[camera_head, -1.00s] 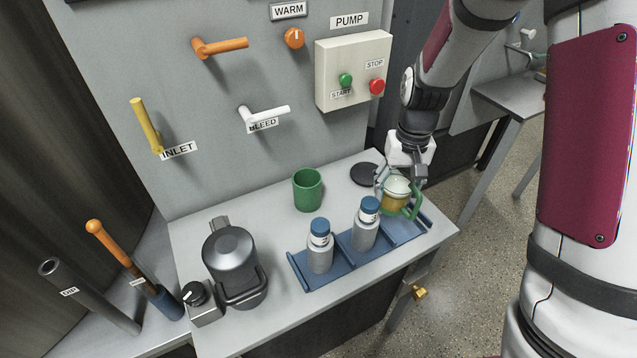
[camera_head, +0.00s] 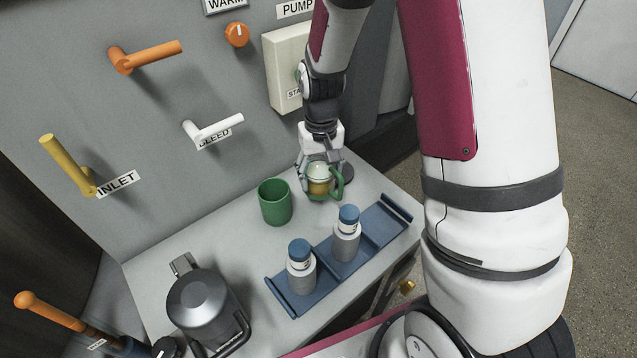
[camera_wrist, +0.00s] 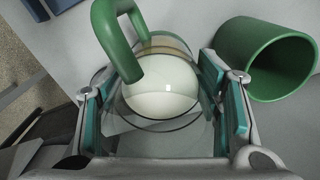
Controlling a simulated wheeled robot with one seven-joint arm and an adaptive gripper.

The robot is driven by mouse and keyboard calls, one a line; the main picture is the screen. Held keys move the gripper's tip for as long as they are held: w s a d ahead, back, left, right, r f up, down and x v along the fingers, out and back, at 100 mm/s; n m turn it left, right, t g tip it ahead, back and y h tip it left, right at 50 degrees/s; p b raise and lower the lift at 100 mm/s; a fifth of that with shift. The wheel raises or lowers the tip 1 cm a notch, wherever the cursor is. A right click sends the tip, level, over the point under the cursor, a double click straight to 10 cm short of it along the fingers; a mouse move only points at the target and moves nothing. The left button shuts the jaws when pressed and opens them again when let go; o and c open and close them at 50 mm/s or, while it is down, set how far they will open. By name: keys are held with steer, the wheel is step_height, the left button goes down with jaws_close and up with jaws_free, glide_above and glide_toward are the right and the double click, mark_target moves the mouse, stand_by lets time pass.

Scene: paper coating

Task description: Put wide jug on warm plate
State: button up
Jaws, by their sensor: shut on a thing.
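The wide jug (camera_head: 319,184) is a clear glass vessel with a green handle and a pale ball-like top over amber contents. My gripper (camera_head: 320,164) is shut on it from above, with a finger on either side. In the wrist view the jug (camera_wrist: 160,88) sits between the teal finger pads of my gripper (camera_wrist: 165,95), handle towards the top. It looks upright; whether it touches the table, I cannot tell.
A green cup (camera_head: 275,202) stands close left of the jug; it also shows in the wrist view (camera_wrist: 268,60). A blue rack (camera_head: 372,240) with two blue-capped bottles (camera_head: 346,235) is in front, its right bay empty.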

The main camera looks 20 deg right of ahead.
mark_target(321, 184)
steer(key=shift+f, duration=1.8)
steer(key=shift+f, duration=0.15)
steer(key=o, duration=1.3)
